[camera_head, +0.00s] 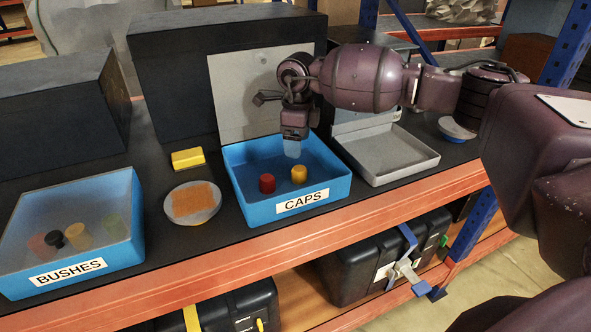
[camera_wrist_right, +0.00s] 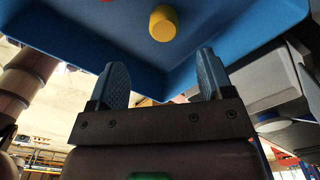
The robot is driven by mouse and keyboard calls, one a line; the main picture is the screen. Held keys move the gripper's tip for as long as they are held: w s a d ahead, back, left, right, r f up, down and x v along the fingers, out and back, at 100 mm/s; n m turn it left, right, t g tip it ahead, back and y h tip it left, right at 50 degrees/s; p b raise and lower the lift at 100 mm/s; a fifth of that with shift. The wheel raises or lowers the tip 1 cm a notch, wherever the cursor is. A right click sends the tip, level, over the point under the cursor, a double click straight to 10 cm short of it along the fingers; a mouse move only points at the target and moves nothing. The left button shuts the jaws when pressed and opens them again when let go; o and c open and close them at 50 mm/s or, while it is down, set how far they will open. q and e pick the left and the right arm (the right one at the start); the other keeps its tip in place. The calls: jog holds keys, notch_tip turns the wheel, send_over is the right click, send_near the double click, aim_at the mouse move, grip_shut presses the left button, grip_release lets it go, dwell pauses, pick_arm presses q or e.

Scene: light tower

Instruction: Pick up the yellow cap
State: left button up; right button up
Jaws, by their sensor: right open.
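The yellow cap (camera_head: 299,174) stands in the blue CAPS bin (camera_head: 262,213), to the right of a red cap (camera_head: 267,183). In the right wrist view the yellow cap (camera_wrist_right: 163,23) shows beyond and between the fingers, apart from them. My right gripper (camera_head: 292,148) points down over the back part of the CAPS bin, behind and above the yellow cap. In the wrist view its two fingers (camera_wrist_right: 162,82) are spread apart with nothing between them. My left gripper is not in view.
A blue BUSHES bin (camera_head: 130,250) with several bushes stands at left. Between the bins are a round dish with an orange pad (camera_head: 193,202) and a yellow block (camera_head: 188,158). An empty grey tray (camera_head: 395,158) stands right of the CAPS bin. Dark boxes (camera_head: 170,80) stand behind.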

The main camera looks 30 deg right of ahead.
aim_at(300, 168)
notch_tip(300, 168, down, 4)
jog(key=shift+s+f, duration=0.15)
jog(key=shift+f, duration=0.1)
jog(key=shift+d+f, duration=0.15)
jog(key=shift+f, duration=0.6)
jog(key=shift+w+d+f+p, duration=0.1)
jog(key=shift+f+p, duration=0.1)
jog(key=shift+f, duration=0.8)
jog(key=shift+w+d+f+p, duration=0.1)
jog(key=shift+f+p, duration=0.1)
jog(key=shift+f, duration=0.75)
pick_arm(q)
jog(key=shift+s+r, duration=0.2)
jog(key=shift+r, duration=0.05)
pick_arm(e)
jog(key=c, duration=1)
